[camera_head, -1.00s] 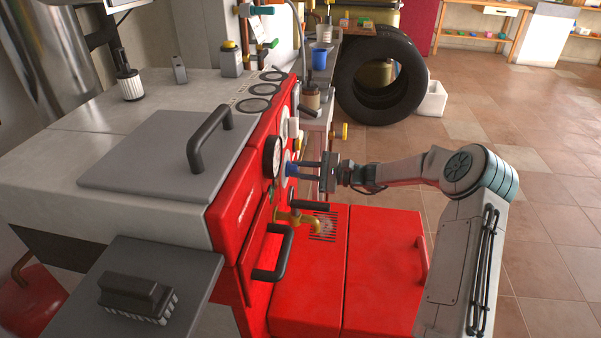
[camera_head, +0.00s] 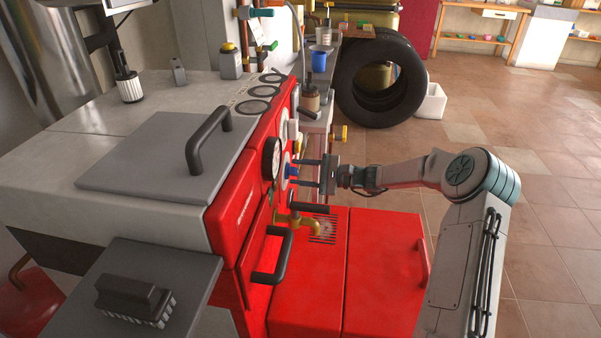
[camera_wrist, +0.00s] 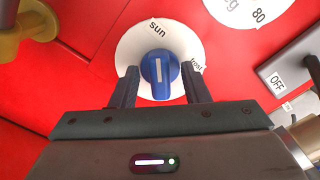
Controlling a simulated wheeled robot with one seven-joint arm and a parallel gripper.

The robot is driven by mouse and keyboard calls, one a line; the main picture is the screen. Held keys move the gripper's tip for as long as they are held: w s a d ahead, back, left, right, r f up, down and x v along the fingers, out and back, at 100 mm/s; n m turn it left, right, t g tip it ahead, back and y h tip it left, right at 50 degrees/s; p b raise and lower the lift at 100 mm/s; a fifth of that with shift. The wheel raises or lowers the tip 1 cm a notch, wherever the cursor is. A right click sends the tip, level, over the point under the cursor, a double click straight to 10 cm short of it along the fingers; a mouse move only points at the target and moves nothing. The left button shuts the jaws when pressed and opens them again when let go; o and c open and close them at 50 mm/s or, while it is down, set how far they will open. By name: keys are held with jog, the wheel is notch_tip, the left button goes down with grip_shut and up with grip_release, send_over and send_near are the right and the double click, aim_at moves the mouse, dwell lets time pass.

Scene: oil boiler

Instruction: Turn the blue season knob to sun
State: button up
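The blue season knob (camera_wrist: 159,73) sits on a white round dial on the red boiler front in the wrist view. The knob also shows in the head view (camera_head: 291,170). My gripper (camera_wrist: 160,88) is open, with one finger on each side of the knob and visible gaps to it. In the head view my gripper (camera_head: 301,172) reaches the panel from the right, its fingers apart.
A gauge (camera_head: 271,158) is left of the knob, and a brass tap (camera_head: 298,221) with a dark handle is below. An OFF switch (camera_wrist: 279,82) is right of the dial in the wrist view. Floor (camera_head: 540,200) to the right is clear.

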jog(key=s+d+p, duration=0.2)
jog(key=d, duration=1.1)
jog(key=shift+s+d, duration=0.3)
jog(key=s+a+r+n+g+h+p, duration=0.25)
jog(key=s+a+r+h+p, duration=0.2)
jog(key=s+r, duration=0.25)
jog(key=s+a+r+n+g+h+p, duration=0.2)
jog(key=s+a+r+n+h+p, duration=0.1)
jog(key=s+r+h+p, duration=0.3)
jog(key=s+d+r+n+t+h+p, duration=0.2)
jog(key=s+r+p, duration=0.4)
jog(key=s+r, duration=0.3)
jog(key=s+d+r+n+t+h+p, duration=0.2)
jog(key=s+d+r+n+h+p, duration=0.1)
jog(key=s+r+p, duration=0.4)
jog(key=s+d+r+h, duration=0.1)
jog(key=s+r+h, duration=0.1)
jog(key=s, duration=0.4)
jog(key=shift+d+r, duration=0.3)
jog(key=shift+r, duration=0.5)
